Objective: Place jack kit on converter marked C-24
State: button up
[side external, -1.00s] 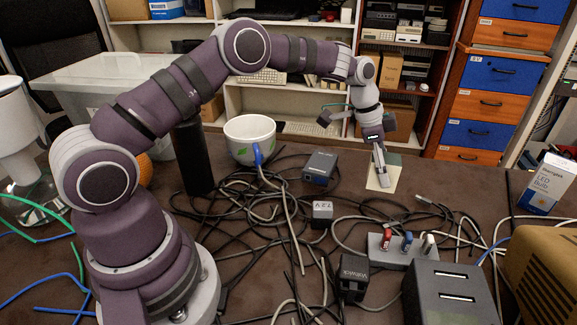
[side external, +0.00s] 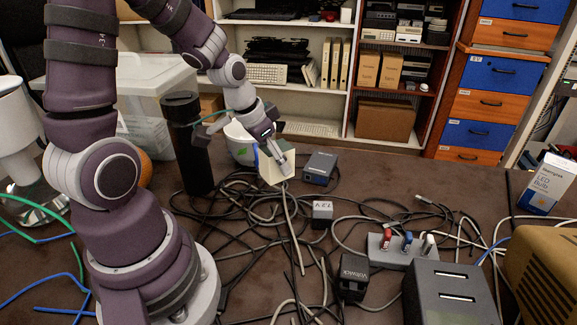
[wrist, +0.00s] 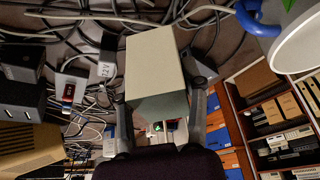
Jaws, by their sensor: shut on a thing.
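My gripper (side external: 281,160) is shut on a pale cream box with a grey-green side (side external: 272,172), likely the jack kit. It holds the box tilted above the cables, in front of the white mug. In the wrist view the box (wrist: 155,62) sits between the two fingers (wrist: 163,112). A dark blue-grey box (side external: 320,168) lies on the table just right of the held box, apart from it in the picture.
Tangled cables cover the middle of the table. A white mug (side external: 238,140) with a blue handle and a black cylinder (side external: 190,145) stand behind and left. A power strip (side external: 400,248), a dark slotted box (side external: 455,290) and a bulb carton (side external: 548,185) are at right.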

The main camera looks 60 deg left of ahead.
send_over(326, 160)
jog(key=s, duration=0.1)
jog(key=shift+s+f, duration=0.2)
jog(key=shift+f, duration=2.3)
jog(key=shift+f, duration=0.1)
jog(key=o, duration=1.2)
jog(key=v, duration=1.1)
jog(key=s+d+r, duration=0.7)
jog(key=s+d, duration=0.1)
jog(key=s, duration=0.1)
jog(key=s+d+t, duration=0.1)
jog(key=s+d, duration=0.3)
jog(key=s, duration=0.5)
jog(key=shift+f, duration=0.4)
